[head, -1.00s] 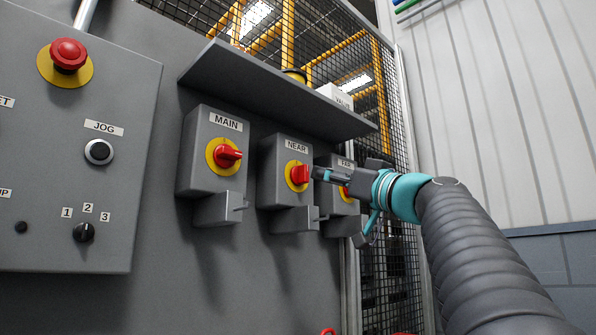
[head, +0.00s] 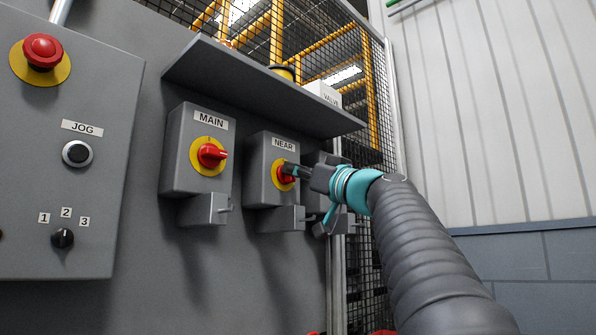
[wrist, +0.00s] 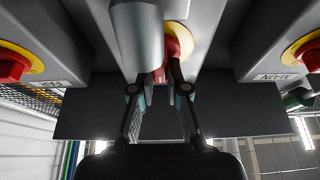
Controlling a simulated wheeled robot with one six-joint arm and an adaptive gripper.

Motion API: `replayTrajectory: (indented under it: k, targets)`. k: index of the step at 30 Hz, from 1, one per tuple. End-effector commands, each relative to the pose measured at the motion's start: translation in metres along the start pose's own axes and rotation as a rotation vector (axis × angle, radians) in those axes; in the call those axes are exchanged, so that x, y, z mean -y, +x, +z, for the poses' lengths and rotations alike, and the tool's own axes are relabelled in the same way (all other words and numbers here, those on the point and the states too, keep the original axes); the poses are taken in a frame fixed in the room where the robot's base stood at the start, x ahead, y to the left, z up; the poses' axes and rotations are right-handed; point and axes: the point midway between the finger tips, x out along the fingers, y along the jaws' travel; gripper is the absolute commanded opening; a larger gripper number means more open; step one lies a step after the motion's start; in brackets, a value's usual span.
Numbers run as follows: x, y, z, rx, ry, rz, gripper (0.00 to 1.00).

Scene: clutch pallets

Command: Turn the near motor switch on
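The near motor switch (head: 257,150) is a grey box labelled NEAR with a red knob (head: 285,182) on a yellow disc (head: 280,168). My gripper (head: 292,171) reaches in from the right, and its fingertips cover part of the knob. In the wrist view, which is upside down, the two fingers (wrist: 163,82) lean in close together with red of the knob between them. They look shut on it, though the contact itself is partly hidden. A grey cylinder (wrist: 137,35) hides part of the knob and disc there.
The MAIN switch (head: 197,150) stands to the left. The far switch, mostly behind my gripper, shows in the wrist view (wrist: 14,62). A shelf (head: 265,92) overhangs the switches, and grey brackets (head: 205,209) jut out below. A control panel (head: 65,150) is further left.

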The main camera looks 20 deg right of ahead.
Motion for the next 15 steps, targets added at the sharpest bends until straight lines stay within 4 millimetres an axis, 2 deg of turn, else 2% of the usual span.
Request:
replayTrajectory:
  k: [8,15]
  targets:
    - [-0.0013,-0.0006,-0.0006,-0.001,0.012,0.008,0.00]
    - [-0.0001,-0.0004,-0.0009,-0.002,0.098,0.042,0.00]
